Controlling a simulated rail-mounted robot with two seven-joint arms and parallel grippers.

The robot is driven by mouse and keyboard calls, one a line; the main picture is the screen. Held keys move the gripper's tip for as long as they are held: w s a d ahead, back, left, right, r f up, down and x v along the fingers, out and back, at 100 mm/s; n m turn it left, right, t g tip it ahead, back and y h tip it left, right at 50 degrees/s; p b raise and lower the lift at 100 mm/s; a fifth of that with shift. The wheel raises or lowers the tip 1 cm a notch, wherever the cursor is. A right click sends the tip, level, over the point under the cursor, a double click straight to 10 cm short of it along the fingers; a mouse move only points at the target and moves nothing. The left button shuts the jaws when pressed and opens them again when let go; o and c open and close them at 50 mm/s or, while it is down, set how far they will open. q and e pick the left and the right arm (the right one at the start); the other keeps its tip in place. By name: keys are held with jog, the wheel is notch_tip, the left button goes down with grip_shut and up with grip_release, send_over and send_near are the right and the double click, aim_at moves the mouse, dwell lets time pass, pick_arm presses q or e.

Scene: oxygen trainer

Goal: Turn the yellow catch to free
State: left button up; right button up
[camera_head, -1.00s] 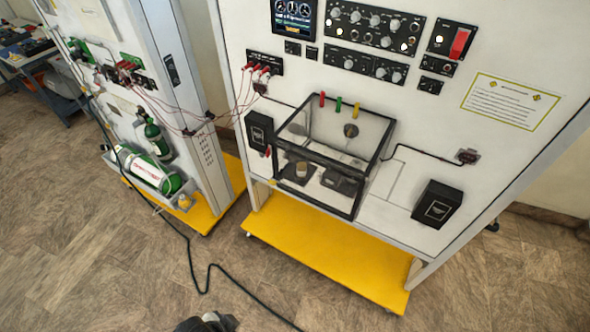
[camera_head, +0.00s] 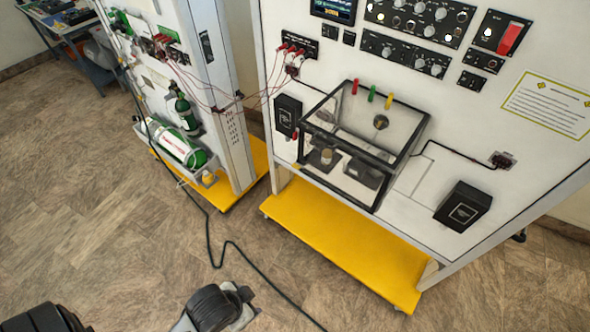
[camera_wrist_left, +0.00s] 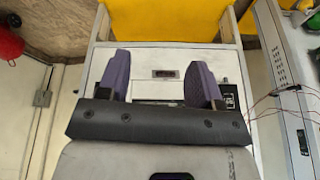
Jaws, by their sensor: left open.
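In the head view a clear box (camera_head: 345,182) with a dark frame is fixed to the white panel. Three small coloured catches stand in a row at its upper back edge: red (camera_head: 354,87), green (camera_head: 372,93) and yellow (camera_head: 389,101). The yellow catch is the rightmost and looks about upright; its exact setting is too small to tell. In the left wrist view my left gripper (camera_wrist_left: 160,82) is open, its two purple fingers wide apart with nothing between them. I cannot make out the yellow catch in that view. My right gripper is not in view.
Black boxes flank the clear box on the left (camera_head: 287,117) and right (camera_head: 462,207). Red leads (camera_head: 268,90) hang between the panels. A yellow base (camera_head: 345,240) juts out below.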

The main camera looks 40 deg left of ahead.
pick_arm(q)
jog(key=w+a+f+m+t+y+b, duration=0.2)
jog(key=w+a+b, duration=0.25)
jog(key=w, duration=0.25)
jog(key=w+a+f+m+t+y+b, duration=0.1)
jog(key=w+a+f+m+t+b, duration=0.1)
jog(key=w+a+b, duration=0.35)
jog(key=w+a+r+m+t+y+b, duration=0.1)
jog(key=w+a+m+t+y+b, duration=0.4)
jog(key=w+a, duration=0.6)
jog(key=m+t+h, duration=0.5)
jog(key=m+h, duration=0.2)
jog(key=m, duration=1.8)
send_near(298, 166)
jog(key=w+a+p, duration=0.1)
jog(key=w, duration=0.6)
jog(key=shift+w+f+p, duration=0.2)
jog(key=shift+w+p, duration=0.1)
jog(key=shift+w, duration=0.1)
